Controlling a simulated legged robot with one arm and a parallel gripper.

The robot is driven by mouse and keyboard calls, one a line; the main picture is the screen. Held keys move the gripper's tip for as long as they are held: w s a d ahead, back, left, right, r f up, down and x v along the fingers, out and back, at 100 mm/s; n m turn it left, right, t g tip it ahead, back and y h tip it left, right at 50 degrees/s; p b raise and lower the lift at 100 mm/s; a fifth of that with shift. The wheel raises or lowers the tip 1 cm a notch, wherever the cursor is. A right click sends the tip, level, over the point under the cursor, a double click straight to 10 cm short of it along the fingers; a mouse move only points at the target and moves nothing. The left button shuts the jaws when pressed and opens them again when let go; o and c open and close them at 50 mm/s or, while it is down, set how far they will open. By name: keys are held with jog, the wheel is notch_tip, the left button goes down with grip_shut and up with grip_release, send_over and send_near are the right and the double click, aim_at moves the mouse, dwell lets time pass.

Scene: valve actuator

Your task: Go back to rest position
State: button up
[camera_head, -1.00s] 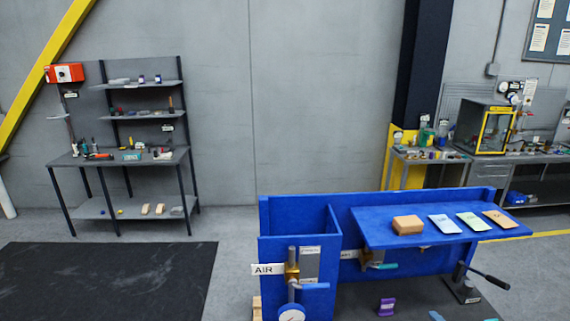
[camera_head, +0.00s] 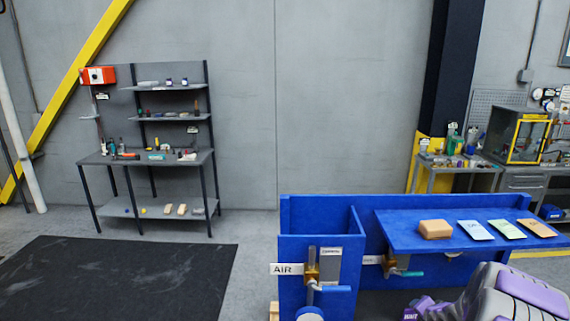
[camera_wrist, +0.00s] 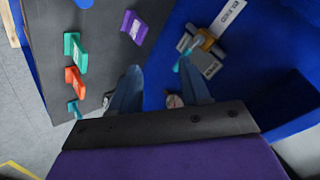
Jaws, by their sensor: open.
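My gripper (camera_wrist: 160,92) shows in the wrist view with its two grey-blue fingers apart and nothing between them. In the head view my purple and grey arm (camera_head: 505,293) shows at the lower right, in front of the blue station (camera_head: 400,208); the fingertips are not seen there. The station carries a brass valve with a blue handle (camera_head: 336,289) beside an AIR label (camera_head: 287,269). A second valve with a teal handle (camera_head: 407,273) sits under the shelf. My gripper touches none of them.
A tan block (camera_head: 435,229) and several cards lie on the blue shelf. In the wrist view, teal, orange (camera_wrist: 75,81) and purple (camera_wrist: 134,27) pieces stand on the dark surface. A grey workbench (camera_head: 150,157) stands at the back left. The black mat (camera_head: 118,278) is clear.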

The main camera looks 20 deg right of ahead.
jog(key=s+a+r+n+g+y+b, duration=0.1)
jog(key=s+a+r+n+g+b, duration=0.15)
jog(key=a, duration=0.85)
jog(key=s+a+r+n+g+b, duration=0.2)
jog(key=s+a+r+n+g, duration=0.15)
jog(key=a, duration=0.85)
jog(key=s+a+n+g+y+b, duration=0.3)
jog(key=s+a+n, duration=0.5)
jog(key=s+a, duration=1.2)
jog(key=s+g+b, duration=0.1)
jog(key=s, duration=0.3)
jog(key=shift+s+a+r+n+b, duration=0.3)
jog(key=shift+a+b, duration=0.1)
jog(key=shift+d, duration=0.2)
